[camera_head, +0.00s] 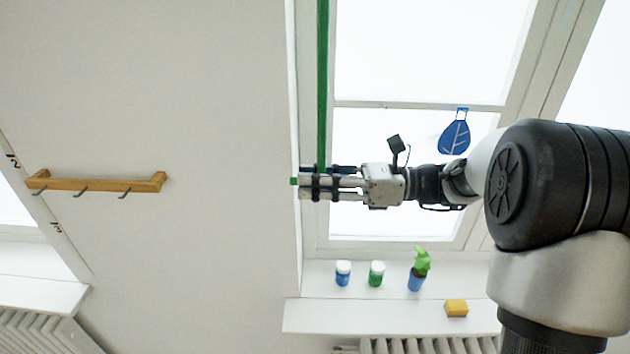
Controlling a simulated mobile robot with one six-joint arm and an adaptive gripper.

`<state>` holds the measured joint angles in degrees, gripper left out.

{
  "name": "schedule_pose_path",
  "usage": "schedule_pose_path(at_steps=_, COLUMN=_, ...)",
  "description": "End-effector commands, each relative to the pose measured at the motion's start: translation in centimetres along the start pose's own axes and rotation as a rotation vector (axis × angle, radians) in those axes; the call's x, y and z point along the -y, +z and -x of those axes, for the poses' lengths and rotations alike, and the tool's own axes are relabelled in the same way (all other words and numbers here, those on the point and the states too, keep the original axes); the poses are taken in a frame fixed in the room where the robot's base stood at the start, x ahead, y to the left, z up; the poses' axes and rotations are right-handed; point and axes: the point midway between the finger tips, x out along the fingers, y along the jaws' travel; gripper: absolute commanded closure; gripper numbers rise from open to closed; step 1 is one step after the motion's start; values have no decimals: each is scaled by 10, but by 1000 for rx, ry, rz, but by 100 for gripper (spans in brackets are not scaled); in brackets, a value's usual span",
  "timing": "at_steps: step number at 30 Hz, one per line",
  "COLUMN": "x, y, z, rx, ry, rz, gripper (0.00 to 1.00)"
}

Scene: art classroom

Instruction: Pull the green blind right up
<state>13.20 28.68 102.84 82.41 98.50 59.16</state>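A narrow green strip (322,80) of the blind hangs straight down from the top edge of the view, along the left side of the window. Its upper end is out of view. My gripper (306,187) points left at the strip's lower end, with its fingers close together. The strip runs down to the fingers and does not show below them. A small green end (293,181) sticks out just past the fingertips. The gripper appears shut on the lower end of the blind; the fingers hide the contact itself.
On the white sill (390,316) below stand a blue-labelled jar (343,273), a green-labelled jar (376,273) and a blue pot with a green top (417,275); a yellow block (456,308) lies there. A blue leaf ornament (454,137) hangs at the window. A wooden hook rail (95,185) is on the left wall.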

Motion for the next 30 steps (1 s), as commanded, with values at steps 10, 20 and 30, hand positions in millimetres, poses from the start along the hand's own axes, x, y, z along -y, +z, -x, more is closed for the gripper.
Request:
schedule_pose_path(at_steps=10, x=1, y=0, z=0, rx=0, ry=-4, rz=0, gripper=100)
schedule_pose_path(at_steps=20, x=1, y=0, z=0, rx=0, ry=-4, rz=-2, gripper=100)
schedule_pose_path(at_steps=30, x=-3, y=19, z=0, rx=1, ry=-4, rz=-2, gripper=100)
